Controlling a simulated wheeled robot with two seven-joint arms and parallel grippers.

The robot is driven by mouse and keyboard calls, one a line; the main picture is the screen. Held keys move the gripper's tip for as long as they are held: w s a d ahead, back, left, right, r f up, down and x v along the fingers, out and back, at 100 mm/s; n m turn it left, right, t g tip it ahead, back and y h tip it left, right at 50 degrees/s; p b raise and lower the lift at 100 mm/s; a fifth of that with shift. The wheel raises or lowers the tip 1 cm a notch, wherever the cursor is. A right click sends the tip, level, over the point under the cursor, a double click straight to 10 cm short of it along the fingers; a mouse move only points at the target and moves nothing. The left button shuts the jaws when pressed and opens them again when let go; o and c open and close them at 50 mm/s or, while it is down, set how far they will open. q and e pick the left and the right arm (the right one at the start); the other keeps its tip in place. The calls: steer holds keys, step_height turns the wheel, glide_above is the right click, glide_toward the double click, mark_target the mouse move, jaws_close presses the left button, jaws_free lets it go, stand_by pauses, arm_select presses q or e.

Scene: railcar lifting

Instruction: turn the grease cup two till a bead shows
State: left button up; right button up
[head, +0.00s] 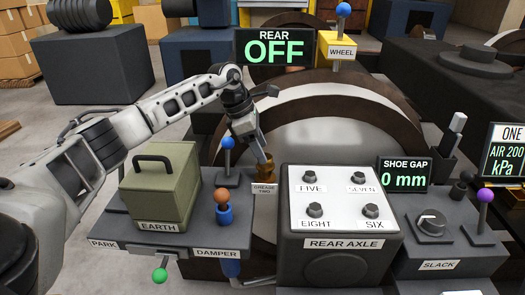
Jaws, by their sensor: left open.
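The grease cup two is a small brass-brown cup (264,171) in the middle of the head view, with a "GREASE TWO" plate (264,188) just below it. My left gripper (260,154) comes in from the left and points down at the top of the cup. It is open, with its fingertips at or just above the cup's rim; whether they straddle or touch it I cannot tell. The fingers partly hide the cup's top. No bead of grease can be made out. My right gripper is not in view.
A green "EARTH" box (160,187) is farther left. The white rear axle panel (340,198) with several bolts is close right. Wheels rise behind.

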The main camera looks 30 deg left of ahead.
arm_select(q)
steer(key=p+v, duration=0.1)
steer(key=v, duration=1.3)
steer(key=shift+f, duration=0.1)
